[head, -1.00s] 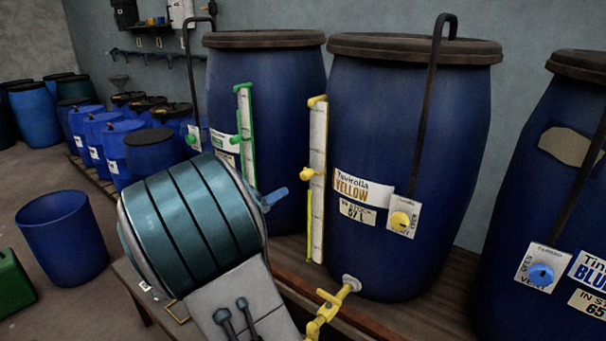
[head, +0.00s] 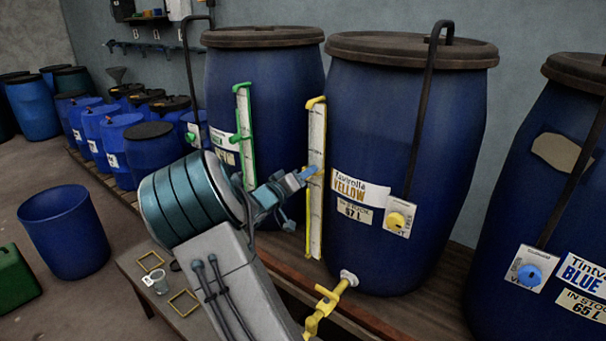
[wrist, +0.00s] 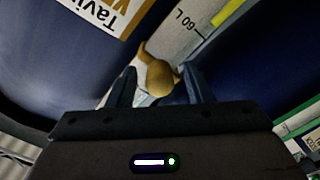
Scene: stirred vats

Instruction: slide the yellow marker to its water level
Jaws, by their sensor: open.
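The yellow marker (wrist: 157,76) is a rounded knob on the pale gauge strip of the yellow vat. In the wrist view it sits between the two open fingers of my gripper (wrist: 160,88), near the "60 L" print. I cannot tell whether the fingers touch it. In the head view my gripper (head: 305,174) reaches the gauge strip (head: 316,205) and mostly hides the marker. The gauge stands upright on the blue vat (head: 400,120) labelled YELLOW, whose stock plate (head: 354,211) seems to read 67 L.
A green gauge (head: 245,135) on the vat to the left stands close behind my gripper. A yellow tap (head: 325,305) juts out below the gauge. A bent dark pipe (head: 425,110) and a yellow knob (head: 396,219) are on the vat's right side.

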